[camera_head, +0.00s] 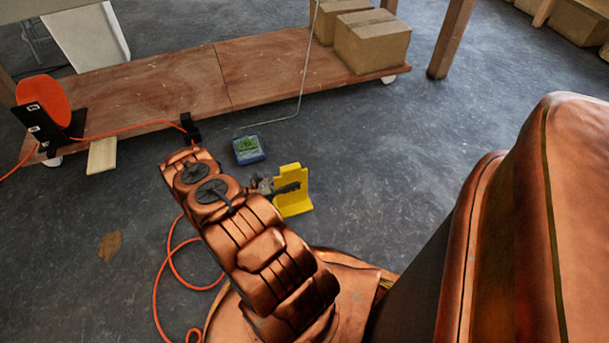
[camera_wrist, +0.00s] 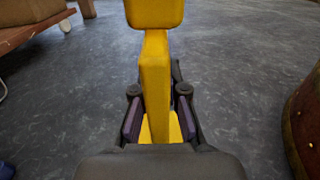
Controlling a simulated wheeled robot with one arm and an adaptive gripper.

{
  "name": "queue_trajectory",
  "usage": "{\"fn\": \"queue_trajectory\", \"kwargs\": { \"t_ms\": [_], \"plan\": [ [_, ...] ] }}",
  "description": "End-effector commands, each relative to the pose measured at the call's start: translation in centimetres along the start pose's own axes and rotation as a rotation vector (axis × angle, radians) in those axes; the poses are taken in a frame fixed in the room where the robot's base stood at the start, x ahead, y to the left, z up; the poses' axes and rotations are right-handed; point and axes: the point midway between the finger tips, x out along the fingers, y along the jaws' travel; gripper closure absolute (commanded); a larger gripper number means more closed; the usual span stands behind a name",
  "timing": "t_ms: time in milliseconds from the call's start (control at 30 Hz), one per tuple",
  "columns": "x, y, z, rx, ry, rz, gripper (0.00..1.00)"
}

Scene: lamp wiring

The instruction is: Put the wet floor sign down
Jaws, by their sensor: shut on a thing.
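The yellow wet floor sign (camera_head: 293,204) stands upright in the head view, at or just above the dark floor; I cannot tell whether its foot touches. My gripper (camera_head: 288,188) reaches it from the left and is shut on it. In the wrist view the sign (camera_wrist: 155,75) runs up the middle, with a wider block at the top and a yellow foot below. The two dark finger pads of my gripper (camera_wrist: 157,118) sit on either side of its narrow upright part.
A low wooden platform (camera_head: 190,85) carries cardboard boxes (camera_head: 372,45). A blue tray (camera_head: 248,149) with green bits lies on the floor beyond my gripper. An orange cable (camera_head: 168,258) loops on the floor at left. The floor right of the sign is clear.

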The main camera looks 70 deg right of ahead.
Motion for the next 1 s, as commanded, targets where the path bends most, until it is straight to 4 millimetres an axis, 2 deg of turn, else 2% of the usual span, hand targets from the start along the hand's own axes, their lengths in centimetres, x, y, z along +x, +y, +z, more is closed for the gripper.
{"fn": "queue_trajectory", "kwargs": {
  "t_ms": [300, 533, 900, 1000],
  "plan": [
    [4.6, 5.1, -1.0, 0.005, 0.000, -0.005, 1.00],
    [7.3, 8.3, -1.3, 0.003, 0.000, -0.002, 1.00],
    [9.1, 10.2, -1.4, 0.001, -0.001, -0.002, 1.00],
    [9.0, 10.1, -3.1, -0.001, -0.001, -0.002, 1.00]
  ]
}}
